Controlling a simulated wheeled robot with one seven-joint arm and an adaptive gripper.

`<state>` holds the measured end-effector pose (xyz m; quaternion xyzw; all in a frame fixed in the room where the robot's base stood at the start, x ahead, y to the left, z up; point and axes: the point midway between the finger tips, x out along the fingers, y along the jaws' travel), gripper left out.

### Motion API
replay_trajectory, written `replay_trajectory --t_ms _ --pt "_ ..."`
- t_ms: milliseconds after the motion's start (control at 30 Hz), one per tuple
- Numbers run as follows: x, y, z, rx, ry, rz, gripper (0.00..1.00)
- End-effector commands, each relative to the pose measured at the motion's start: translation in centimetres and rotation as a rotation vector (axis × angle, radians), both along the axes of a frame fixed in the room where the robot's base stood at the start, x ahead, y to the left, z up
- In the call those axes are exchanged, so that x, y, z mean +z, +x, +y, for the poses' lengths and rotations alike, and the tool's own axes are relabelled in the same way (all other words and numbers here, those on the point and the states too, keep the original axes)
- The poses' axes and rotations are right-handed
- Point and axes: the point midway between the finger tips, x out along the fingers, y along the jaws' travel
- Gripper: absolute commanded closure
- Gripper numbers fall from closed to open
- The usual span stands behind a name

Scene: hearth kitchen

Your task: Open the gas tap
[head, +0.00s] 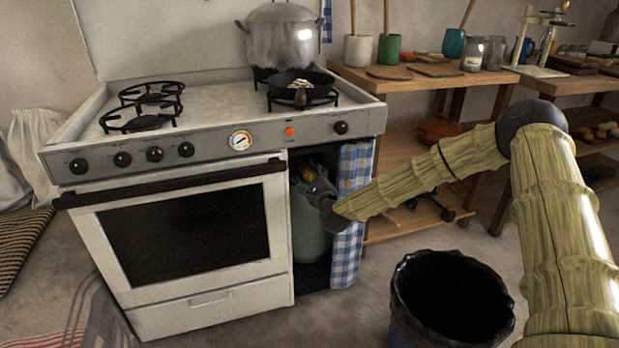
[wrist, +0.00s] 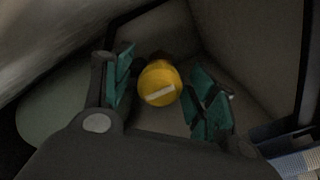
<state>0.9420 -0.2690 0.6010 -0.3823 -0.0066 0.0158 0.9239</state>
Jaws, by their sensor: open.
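The gas tap's yellow knob (wrist: 158,84) shows in the wrist view, with a pale bar across its face. My gripper (wrist: 163,92) is open, with its green-padded fingers on either side of the knob. I cannot tell whether either finger touches it. In the head view the yellow knob (head: 308,174) shows only as a small patch above a green gas bottle (head: 309,225) in the cabinet opening beside the oven. My gripper (head: 308,186) is at that opening and hides part of the tap.
A blue checked curtain (head: 350,215) hangs at the right of the opening. The white stove (head: 190,220) is on the left, with a pan (head: 318,82) and a pot (head: 283,40) on top. A black-lined bin (head: 400,290) stands on the floor below my arm.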

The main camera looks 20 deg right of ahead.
Motion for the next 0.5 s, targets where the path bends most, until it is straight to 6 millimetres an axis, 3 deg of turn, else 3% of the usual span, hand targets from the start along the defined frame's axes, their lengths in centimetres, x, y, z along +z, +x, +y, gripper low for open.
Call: replay_trajectory --t_ms 267,500 --pt "-0.01 0.05 -0.02 0.000 0.000 0.000 0.44" --pt "-0.01 0.04 -0.03 -0.001 0.000 0.001 0.88"
